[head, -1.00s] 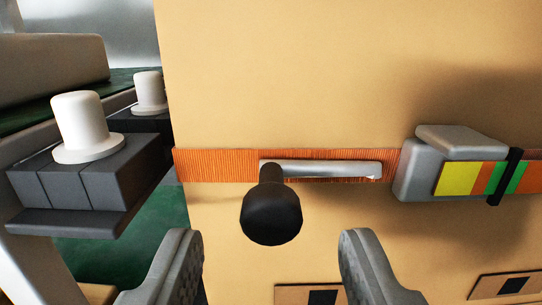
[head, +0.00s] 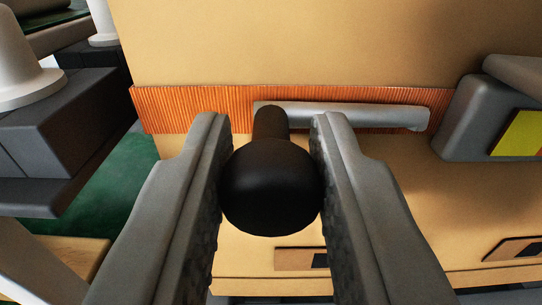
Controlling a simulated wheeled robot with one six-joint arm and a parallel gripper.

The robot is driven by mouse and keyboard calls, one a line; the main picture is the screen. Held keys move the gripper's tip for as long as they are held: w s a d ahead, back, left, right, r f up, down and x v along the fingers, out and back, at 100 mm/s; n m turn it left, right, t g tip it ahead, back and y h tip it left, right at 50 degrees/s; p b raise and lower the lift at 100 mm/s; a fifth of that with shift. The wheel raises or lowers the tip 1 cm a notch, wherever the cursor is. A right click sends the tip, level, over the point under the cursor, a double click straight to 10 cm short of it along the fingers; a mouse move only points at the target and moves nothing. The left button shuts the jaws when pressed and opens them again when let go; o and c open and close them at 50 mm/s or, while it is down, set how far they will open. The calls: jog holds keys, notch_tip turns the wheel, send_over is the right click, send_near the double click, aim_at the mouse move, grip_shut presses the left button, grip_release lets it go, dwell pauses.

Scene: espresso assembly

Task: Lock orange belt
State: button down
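The orange belt (head: 170,110) runs level across the front of a tan box-like face. A silver lever bar (head: 360,116) lies along the belt, pointing right. A black round knob (head: 270,185) on a short black stem sticks out toward me from the bar's left end. My gripper (head: 270,135) has one grey finger on each side of the knob. A narrow gap shows near the stem; whether the pads touch the knob's sides is hard to tell. The belt's right end meets a grey buckle block (head: 465,115).
A yellow patch (head: 520,135) shows on the grey block at right. A dark grey block (head: 50,150) with a white knob (head: 25,65) stands at left, beside a green surface (head: 100,185). Small tan plates with black squares (head: 320,260) are below the belt.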

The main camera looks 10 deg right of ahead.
jog(key=shift+f, duration=0.15)
jog(key=s+d+f+n, duration=0.1)
jog(key=d+f+n, duration=0.5)
jog(key=n, duration=1.2)
jog(key=shift+f, duration=0.15)
jog(key=shift+s, duration=0.1)
dwell(0.5)
jog(key=c, duration=1.2)
grip_release()
